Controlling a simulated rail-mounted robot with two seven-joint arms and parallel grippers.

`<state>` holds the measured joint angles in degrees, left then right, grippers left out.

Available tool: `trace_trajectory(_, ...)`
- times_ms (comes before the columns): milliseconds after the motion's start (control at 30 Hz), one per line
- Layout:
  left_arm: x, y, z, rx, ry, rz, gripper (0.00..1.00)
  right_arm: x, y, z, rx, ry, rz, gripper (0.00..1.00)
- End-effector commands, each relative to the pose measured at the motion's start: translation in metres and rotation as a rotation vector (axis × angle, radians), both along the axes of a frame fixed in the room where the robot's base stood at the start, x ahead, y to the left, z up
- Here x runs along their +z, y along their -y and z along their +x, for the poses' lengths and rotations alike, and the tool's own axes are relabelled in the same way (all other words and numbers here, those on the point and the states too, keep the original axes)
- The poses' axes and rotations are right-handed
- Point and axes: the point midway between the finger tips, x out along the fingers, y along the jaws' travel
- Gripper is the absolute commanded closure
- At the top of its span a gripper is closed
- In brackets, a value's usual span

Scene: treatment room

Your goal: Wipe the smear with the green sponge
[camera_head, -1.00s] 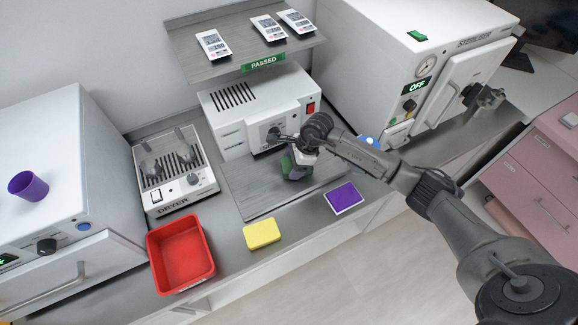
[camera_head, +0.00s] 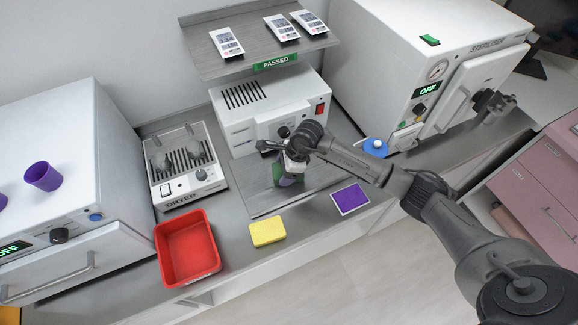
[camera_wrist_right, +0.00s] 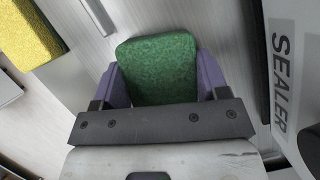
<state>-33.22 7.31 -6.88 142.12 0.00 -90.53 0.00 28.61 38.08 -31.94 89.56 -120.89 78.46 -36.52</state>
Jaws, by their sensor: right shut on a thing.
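The green sponge (camera_wrist_right: 157,68) is held between the two purple-grey fingers of my right gripper (camera_wrist_right: 160,90) in the right wrist view. In the head view the right gripper (camera_head: 289,176) points down over the grey board (camera_head: 318,186) in front of the sealer (camera_head: 246,128), with the sponge mostly hidden by the hand. I cannot tell whether the sponge touches the board. I cannot make out the smear in either view. My left gripper is not in view.
A yellow sponge (camera_head: 267,232), a red tray (camera_head: 163,273) and a purple pad (camera_head: 350,198) lie along the counter's front. The dryer (camera_head: 182,190) stands left of the board. A blue-lidded container (camera_head: 376,147) stands right, and a shelf (camera_head: 208,63) overhangs the sealer.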

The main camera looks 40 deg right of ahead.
Motion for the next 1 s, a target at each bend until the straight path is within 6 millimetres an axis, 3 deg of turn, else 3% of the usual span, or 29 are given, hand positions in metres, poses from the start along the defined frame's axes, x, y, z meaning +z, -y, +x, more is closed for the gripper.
trace_trajectory(133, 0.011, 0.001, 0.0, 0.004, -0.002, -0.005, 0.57, 0.025, 0.0, 0.0, -0.002, 0.004, 0.0, 0.51)
trace_trajectory(700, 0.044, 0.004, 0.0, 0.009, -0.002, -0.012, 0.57, 0.074, 0.002, -0.002, -0.005, 0.0, 0.0, 0.51)
trace_trajectory(1000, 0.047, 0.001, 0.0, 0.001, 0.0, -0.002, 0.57, 0.081, 0.003, -0.002, -0.007, -0.001, 0.0, 0.51)
